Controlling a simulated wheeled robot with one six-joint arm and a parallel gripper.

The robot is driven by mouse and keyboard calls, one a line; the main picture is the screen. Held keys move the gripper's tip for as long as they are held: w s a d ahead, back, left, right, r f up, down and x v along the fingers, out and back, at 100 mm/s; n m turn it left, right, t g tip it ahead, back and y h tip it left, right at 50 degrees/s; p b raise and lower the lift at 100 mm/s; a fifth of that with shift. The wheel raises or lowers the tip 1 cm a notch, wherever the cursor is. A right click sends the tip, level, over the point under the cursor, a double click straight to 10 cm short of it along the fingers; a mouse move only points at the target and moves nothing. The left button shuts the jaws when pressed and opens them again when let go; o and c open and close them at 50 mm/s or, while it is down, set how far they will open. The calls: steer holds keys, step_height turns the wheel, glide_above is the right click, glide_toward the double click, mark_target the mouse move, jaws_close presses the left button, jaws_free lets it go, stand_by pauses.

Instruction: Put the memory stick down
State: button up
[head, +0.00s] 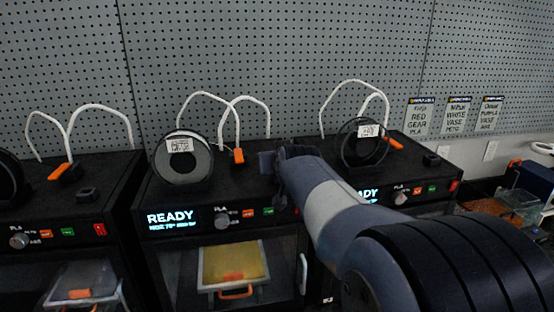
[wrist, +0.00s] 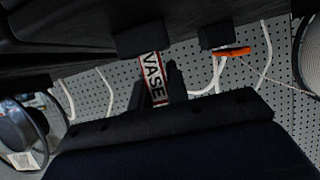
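The memory stick (wrist: 153,75) carries a white label with a red border reading "VASE". It shows in the wrist view between the dark fingers of my gripper (wrist: 162,88), which look shut on it. Its far end meets a small dark block (wrist: 140,40) at the printer top; I cannot tell whether it is in the block or only in front of it. In the head view my gripper (head: 281,170) is just above the middle printer's top (head: 215,185), at its right side. The stick cannot be made out there.
A filament spool (head: 183,160) stands left of my gripper and another spool (head: 362,145) right of it. White tubes and an orange lever (head: 238,156) are close by. The middle printer's screen (head: 172,219) reads READY. Label cards (head: 420,116) hang on the pegboard.

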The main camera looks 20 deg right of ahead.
steer(key=o, duration=0.4)
steer(key=shift+r, duration=0.1)
steer(key=shift+r, duration=0.15)
steer(key=b+v, duration=0.2)
steer(key=v, duration=1)
steer(key=shift+w, duration=0.1)
steer(key=p+x, duration=0.2)
steer(key=x, duration=1)
steer(key=shift+r, duration=0.6)
